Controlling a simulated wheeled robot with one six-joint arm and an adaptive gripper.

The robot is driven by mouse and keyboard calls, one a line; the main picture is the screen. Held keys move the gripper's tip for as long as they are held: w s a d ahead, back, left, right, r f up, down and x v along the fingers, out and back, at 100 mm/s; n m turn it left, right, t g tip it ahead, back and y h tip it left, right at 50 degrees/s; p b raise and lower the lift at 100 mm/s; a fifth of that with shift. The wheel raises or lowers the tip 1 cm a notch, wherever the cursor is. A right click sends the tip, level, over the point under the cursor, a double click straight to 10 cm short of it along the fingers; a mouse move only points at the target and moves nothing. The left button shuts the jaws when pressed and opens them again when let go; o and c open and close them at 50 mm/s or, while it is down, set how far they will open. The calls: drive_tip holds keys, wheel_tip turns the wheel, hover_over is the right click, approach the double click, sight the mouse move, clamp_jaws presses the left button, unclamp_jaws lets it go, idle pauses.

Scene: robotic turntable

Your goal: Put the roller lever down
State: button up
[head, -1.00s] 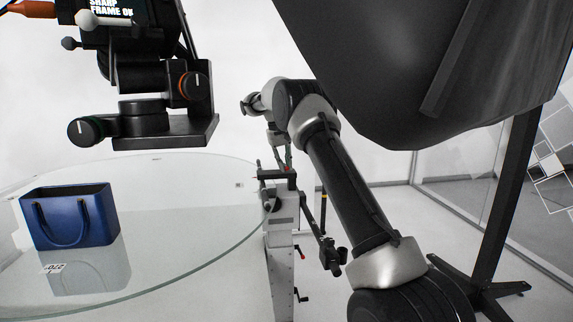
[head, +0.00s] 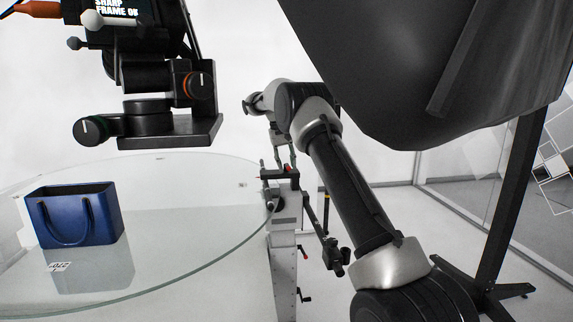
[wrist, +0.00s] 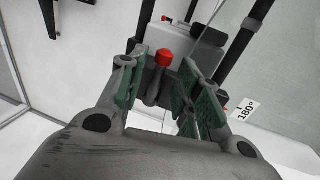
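The roller lever, a dark lever with a red tip (wrist: 164,59), stands between the green-padded fingers of my gripper (wrist: 160,88) in the wrist view. The fingers are apart, with a gap visible beside the lever; the lever looks nearer the left finger. I cannot tell whether it touches a pad. In the head view my gripper (head: 284,152) hangs small and far off at the turntable's edge, just above the roller unit with a red-tipped part (head: 290,169). The lever's lower part is hidden in the wrist view.
The round glass turntable (head: 190,235) carries a blue bag (head: 78,217). A camera on a tripod head (head: 150,120) hangs over it at upper left. A large dark hood (head: 400,70) fills the upper right, beside a black stand (head: 508,200). A 180° label (wrist: 247,109) shows on the turntable.

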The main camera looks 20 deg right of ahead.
wheel_tip(320, 180, up, 7)
drive_tip(key=a, duration=0.1)
drive_tip(key=shift+w+a+r, duration=0.15)
drive_tip(key=shift+w+a, duration=0.05)
idle(0.6)
